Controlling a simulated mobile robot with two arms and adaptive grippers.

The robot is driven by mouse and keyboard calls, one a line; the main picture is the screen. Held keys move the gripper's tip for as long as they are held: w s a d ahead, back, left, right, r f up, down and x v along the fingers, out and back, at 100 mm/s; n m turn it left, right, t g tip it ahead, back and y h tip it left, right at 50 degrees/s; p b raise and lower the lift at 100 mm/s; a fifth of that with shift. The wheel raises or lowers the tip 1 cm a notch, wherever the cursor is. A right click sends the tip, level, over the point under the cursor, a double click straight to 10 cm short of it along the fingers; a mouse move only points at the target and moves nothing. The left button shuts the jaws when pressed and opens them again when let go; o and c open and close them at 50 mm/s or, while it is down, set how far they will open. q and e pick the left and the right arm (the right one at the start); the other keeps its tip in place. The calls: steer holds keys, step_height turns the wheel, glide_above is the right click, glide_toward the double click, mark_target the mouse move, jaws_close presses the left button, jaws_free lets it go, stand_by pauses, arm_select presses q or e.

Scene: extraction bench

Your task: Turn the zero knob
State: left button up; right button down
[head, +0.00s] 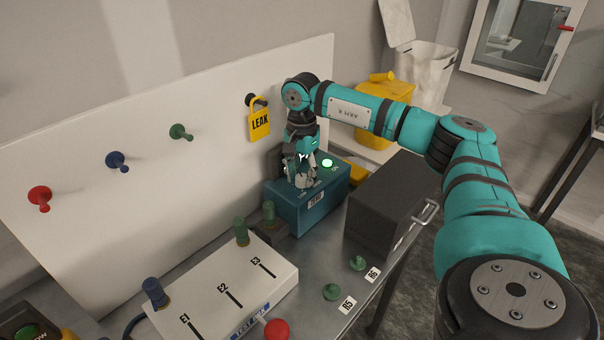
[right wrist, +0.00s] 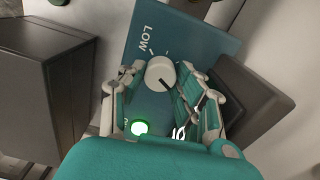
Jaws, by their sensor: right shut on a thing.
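The zero knob (right wrist: 160,73) is a round pale knob with a dark pointer line, on top of a teal box (head: 279,205) with a label on its front. In the right wrist view the pointer aims down and to the right, away from the LOW mark (right wrist: 147,40). My right gripper (head: 304,178) points down onto the box. In the right wrist view its fingers (right wrist: 158,82) stand on both sides of the knob, shut on it. In the head view the fingers hide most of the knob. My left gripper is not in view.
A green lamp (head: 327,162) glows on the box. A dark grey box (head: 385,205) stands close on its right. A white panel (head: 90,165) with pegs and a yellow LEAK tag (head: 260,120) rises behind. A white unit (head: 215,285) marked E1 to E3 lies in front.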

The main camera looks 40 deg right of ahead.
mark_target(302, 176)
steer(key=c, duration=1.2)
jaws_free()
steer(key=shift+r, duration=0.15)
step_height(302, 176, up, 12)
